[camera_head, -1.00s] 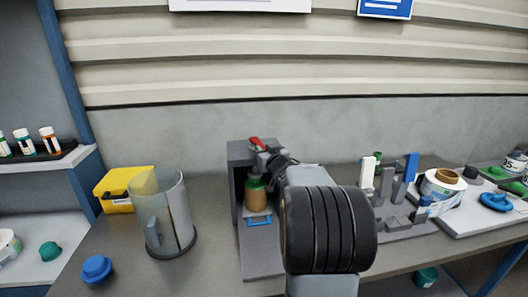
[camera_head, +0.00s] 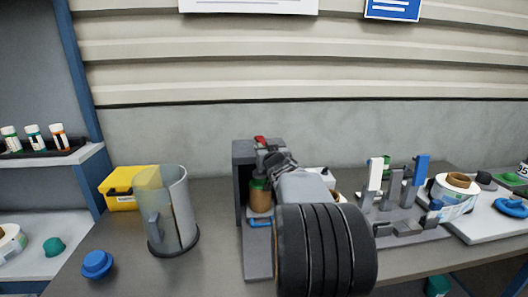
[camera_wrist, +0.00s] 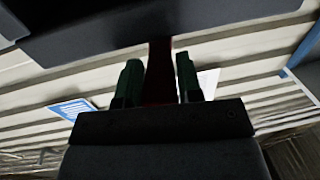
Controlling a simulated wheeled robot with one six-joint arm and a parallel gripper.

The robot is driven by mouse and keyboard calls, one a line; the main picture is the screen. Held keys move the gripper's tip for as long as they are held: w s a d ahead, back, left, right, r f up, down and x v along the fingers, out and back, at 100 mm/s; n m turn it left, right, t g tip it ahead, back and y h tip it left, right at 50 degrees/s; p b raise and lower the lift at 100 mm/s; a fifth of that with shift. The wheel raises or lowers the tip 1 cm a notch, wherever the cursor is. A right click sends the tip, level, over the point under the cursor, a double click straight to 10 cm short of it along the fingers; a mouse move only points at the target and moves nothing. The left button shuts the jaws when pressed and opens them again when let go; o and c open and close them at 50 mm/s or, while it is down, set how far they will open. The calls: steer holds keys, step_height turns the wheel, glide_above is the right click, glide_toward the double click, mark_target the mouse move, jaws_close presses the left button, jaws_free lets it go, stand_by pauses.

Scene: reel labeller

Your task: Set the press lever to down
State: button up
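The press (camera_head: 243,165) is a grey frame on the bench with a red lever (camera_head: 260,140) at its top. A brown bottle with a green cap (camera_head: 260,196) stands inside the press. My gripper (camera_head: 268,152) is at the top front of the press, just below the visible red part; my arm partly hides it. In the wrist view the dark red lever (camera_wrist: 160,72) lies between the two green fingers of my gripper (camera_wrist: 160,82). Narrow gaps show on both sides of it, so the fingers look open around it. The lever's far end is hidden by the dark press head above.
A clear cylinder (camera_head: 176,215), a yellow box (camera_head: 120,190) and a blue knob (camera_head: 97,264) stand left of the press. A fixture with upright posts (camera_head: 394,190) and a label reel (camera_head: 452,200) stand to the right. The front bench between cylinder and press is clear.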

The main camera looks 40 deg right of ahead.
steer(key=o, duration=0.5)
steer(key=shift+c, duration=0.2)
steer(key=v, duration=1.3)
steer(key=shift+s+a, duration=0.15)
steer(key=shift+s, duration=0.2)
